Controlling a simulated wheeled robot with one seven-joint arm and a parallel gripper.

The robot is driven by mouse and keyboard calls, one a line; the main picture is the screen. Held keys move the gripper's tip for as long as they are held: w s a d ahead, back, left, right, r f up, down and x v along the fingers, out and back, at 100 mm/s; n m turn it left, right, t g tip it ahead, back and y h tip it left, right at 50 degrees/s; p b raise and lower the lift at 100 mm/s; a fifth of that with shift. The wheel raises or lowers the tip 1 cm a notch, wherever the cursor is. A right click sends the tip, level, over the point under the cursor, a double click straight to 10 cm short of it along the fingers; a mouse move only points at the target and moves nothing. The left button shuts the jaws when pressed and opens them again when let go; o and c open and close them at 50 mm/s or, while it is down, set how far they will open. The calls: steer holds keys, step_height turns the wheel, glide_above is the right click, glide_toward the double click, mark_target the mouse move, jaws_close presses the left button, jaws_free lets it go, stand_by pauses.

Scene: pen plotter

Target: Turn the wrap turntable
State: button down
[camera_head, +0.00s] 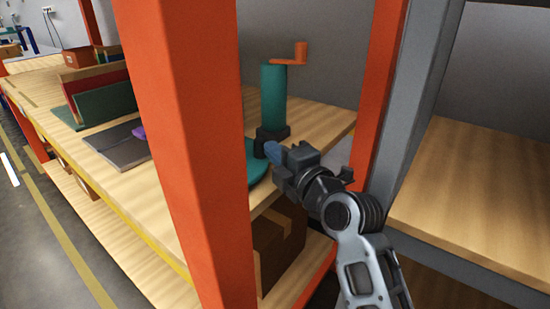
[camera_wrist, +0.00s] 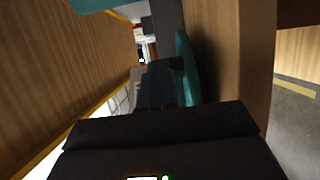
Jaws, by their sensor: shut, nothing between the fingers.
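The wrap turntable appears to be the teal disc (camera_head: 257,168) low on the wooden shelf, partly hidden behind the orange post. My gripper (camera_head: 273,151) is shut and empty, with its fingertips above or beside the disc's right edge in the head view. In the wrist view the shut fingers (camera_wrist: 163,72) lie next to a thin teal edge (camera_wrist: 187,62), which seems to be the disc. I cannot tell whether they touch.
A teal cylinder (camera_head: 273,95) with an orange crank (camera_head: 299,52) stands on a dark base behind my gripper. The orange front post (camera_head: 190,140) and rear post (camera_head: 380,85) flank it. A cardboard box (camera_head: 278,245) sits below. A grey panel (camera_head: 118,146) lies left.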

stand_by(0.8)
steer(key=shift+s+a+r+p, duration=0.2)
steer(key=shift+s+p, duration=0.3)
steer(key=shift+p, duration=0.65)
steer(key=s+p, duration=0.1)
steer(key=p, duration=0.1)
steer(key=s+a+p, duration=0.1)
steer(key=p, duration=0.2)
steer(key=shift+s+r, duration=0.1)
steer(key=shift+s, duration=0.25)
steer(key=s+a+p, duration=0.1)
steer(key=p, duration=0.2)
steer(key=s+a+p, duration=0.1)
steer(key=p, duration=0.3)
steer(key=shift+s, duration=0.35)
steer(key=s+d+m+h+p, duration=0.1)
steer(key=s+d+m+h, duration=0.1)
steer(key=s+d+m, duration=0.3)
steer(key=s+d+f+m+h+p, duration=0.1)
steer(key=s+d+m+h, duration=0.2)
steer(key=s+d, duration=1)
steer(key=shift+s+d+f+m, duration=0.3)
steer(key=shift+s+m, duration=0.9)
steer(key=shift+s, duration=1.85)
steer(key=shift+a, duration=0.1)
